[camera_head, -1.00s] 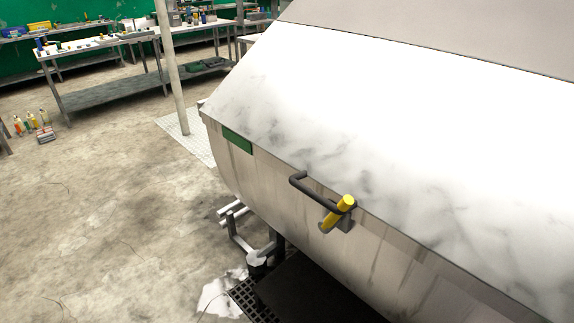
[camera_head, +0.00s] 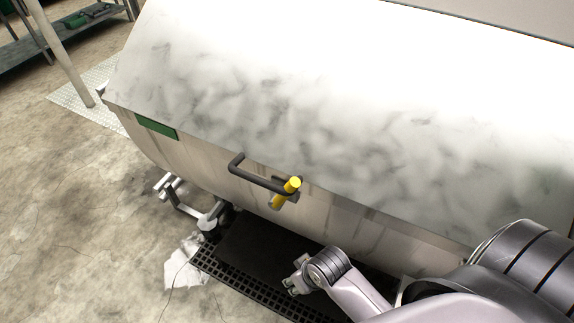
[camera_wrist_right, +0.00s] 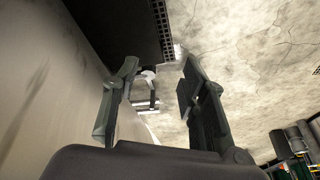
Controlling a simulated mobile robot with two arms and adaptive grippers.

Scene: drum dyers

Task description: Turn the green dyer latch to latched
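The dyer is a large pale drum (camera_head: 210,165) with a green plate (camera_head: 156,126) on its front edge. The latch is a yellow handle (camera_head: 291,187) on the front, at the right end of a dark bar handle (camera_head: 250,176); it stands tilted, its top leaning right. My right gripper (camera_head: 297,276) is below and apart from the latch, in front of the drum. The right wrist view shows its two fingers (camera_wrist_right: 155,90) spread with nothing between them; the latch does not show there. My left gripper is out of view.
A black slab and grating (camera_head: 255,255) lie on the floor beneath the drum. A pipe stand (camera_head: 190,207) is at its lower left. A post (camera_head: 63,60) and a workbench (camera_head: 60,38) stand at the far left. The concrete floor (camera_head: 70,220) at left is clear.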

